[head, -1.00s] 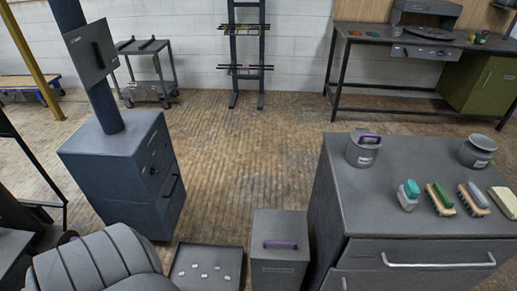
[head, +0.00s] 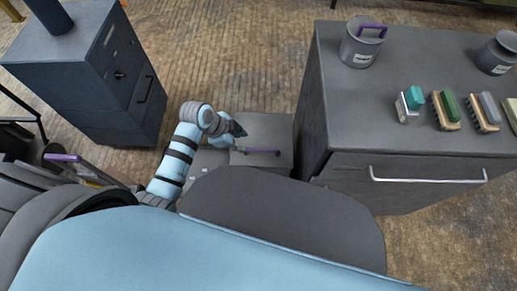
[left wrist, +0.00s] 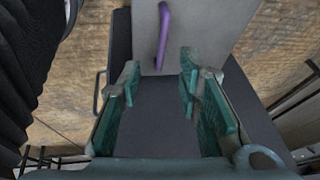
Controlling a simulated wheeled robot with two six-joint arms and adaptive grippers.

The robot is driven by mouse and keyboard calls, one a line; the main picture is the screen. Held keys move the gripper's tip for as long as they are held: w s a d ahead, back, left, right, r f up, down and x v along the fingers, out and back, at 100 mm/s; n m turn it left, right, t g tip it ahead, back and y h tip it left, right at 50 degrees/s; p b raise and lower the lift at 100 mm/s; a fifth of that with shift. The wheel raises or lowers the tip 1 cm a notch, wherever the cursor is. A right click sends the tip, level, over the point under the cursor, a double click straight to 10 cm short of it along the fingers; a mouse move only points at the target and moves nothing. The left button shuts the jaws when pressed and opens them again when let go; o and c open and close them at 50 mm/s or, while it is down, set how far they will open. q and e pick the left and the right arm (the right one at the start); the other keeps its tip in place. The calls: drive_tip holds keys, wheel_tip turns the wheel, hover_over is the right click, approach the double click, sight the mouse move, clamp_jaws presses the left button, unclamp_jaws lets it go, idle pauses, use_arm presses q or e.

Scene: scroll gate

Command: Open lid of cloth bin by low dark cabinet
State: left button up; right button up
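The cloth bin (head: 262,128) is a grey box on the floor, left of the low dark cabinet (head: 345,110). In the left wrist view the purple handle (left wrist: 163,35) stands on a light grey panel (left wrist: 205,35). My left gripper (head: 238,130) is over the bin's left part. In the left wrist view its teal-padded fingers (left wrist: 158,78) are spread and empty, with the handle beyond the tips. My right gripper is out of view.
A canister with a purple handle (head: 362,45), a pot (head: 497,53) and several brushes (head: 445,110) stand on the cabinet top. A dark cabinet unit (head: 85,80) stands at the left. The floor (head: 215,65) between the units is clear.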

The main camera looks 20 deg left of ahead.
sight(261, 150)
use_arm(q)
drive_tip(key=shift+m, duration=0.7)
drive_tip(key=b+x, duration=0.2)
drive_tip(key=x, duration=0.2)
drive_tip(key=d+b+x, duration=0.1)
drive_tip(key=b+x, duration=0.1)
drive_tip(key=x, duration=0.2)
drive_tip(key=b+x, duration=0.2)
drive_tip(key=x, duration=0.2)
drive_tip(key=shift+w+d+r+b, duration=0.1)
drive_tip(key=shift+w+d+b, duration=0.15)
drive_tip(key=shift+w+b, duration=0.15)
clamp_jaws()
